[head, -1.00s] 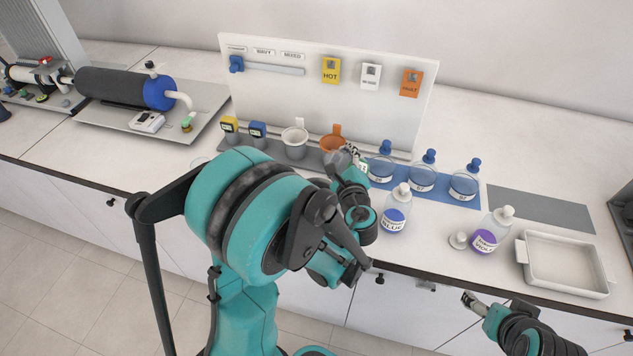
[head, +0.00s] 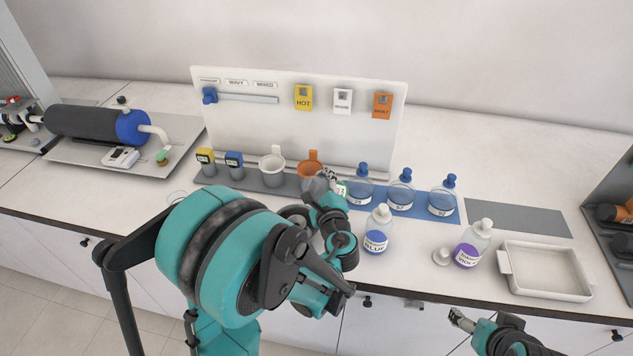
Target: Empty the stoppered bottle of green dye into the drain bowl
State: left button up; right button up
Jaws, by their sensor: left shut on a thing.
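My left gripper (head: 328,188) is shut on a clear bottle (head: 313,184) with a small white label, close in front of the orange cup on the board's base. The bottle looks tilted, and my arm hides much of it; I cannot make out dye in it. A loose white stopper (head: 441,257) lies on the bench. A faint clear rim (head: 176,195), perhaps of a glass bowl, shows at the bench's front left, partly behind my arm. I cannot tell for sure which vessel is the drain bowl. My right gripper (head: 459,317) is low, in front of the bench; its fingers are unclear.
The blue dye bottle (head: 378,230) and violet bottle (head: 473,243) stand stoppered near the front. Three blue-stoppered bottles stand on a blue mat (head: 410,211). A white tray (head: 545,270) sits at right. A white cup (head: 271,170) and the upright board (head: 350,135) are behind.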

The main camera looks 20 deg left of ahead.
pick_arm(q)
jog(key=shift+r+n+t+b, duration=0.25)
jog(key=shift+n+t+b, duration=0.15)
jog(key=shift+n+b, duration=0.5)
dwell(2.3)
jog(key=shift+r+n+t+y+b, duration=0.4)
jog(key=shift+r+n+b, duration=0.3)
jog(key=shift+n, duration=0.5)
dwell(3.6)
